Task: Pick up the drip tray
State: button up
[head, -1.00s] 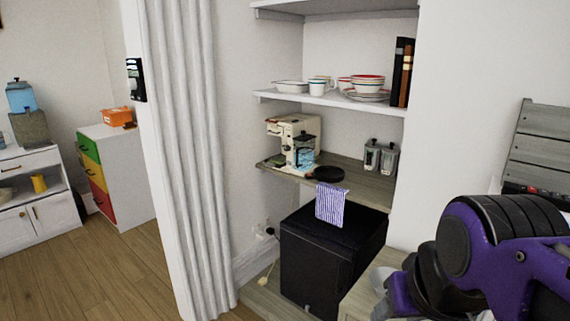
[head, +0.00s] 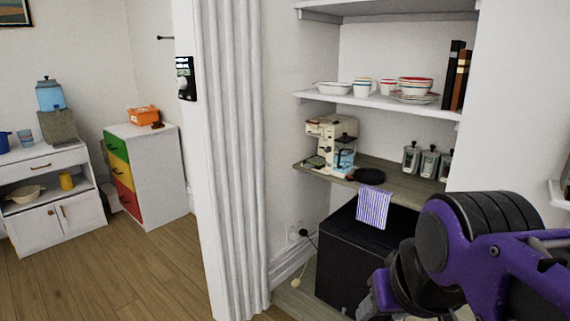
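I cannot make out a drip tray for certain. A cream coffee machine (head: 331,139) with a bluish container stands on the wooden alcove shelf (head: 408,178), and small items at its base are too small to tell. A black round shallow dish or pan (head: 369,176) lies on the same shelf, right of the machine. A blue-topped dispenser (head: 49,95) stands on the white cabinet at the far left; no tray can be made out beneath it. My purple and black arm fills the lower right, and my gripper's fingers do not show.
A striped cloth (head: 374,209) hangs from the shelf edge above a black box-like appliance (head: 352,262). Glass canisters (head: 428,164) stand at the shelf's right, with dishes on the white shelf (head: 385,101) above. A fluted white column (head: 235,180) divides the alcove from open wooden floor (head: 150,270).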

aim_at(316, 162)
jog(key=i+j+u, duration=0.1)
jog(key=i+j, duration=0.15)
jog(key=i+j+u, duration=0.1)
jog(key=i+j, duration=0.15)
jog(key=j, duration=0.25)
jog(key=i+l+u, duration=0.15)
jog(key=i, duration=0.3)
jog(key=i+l+u, duration=0.15)
jog(key=i, duration=0.35)
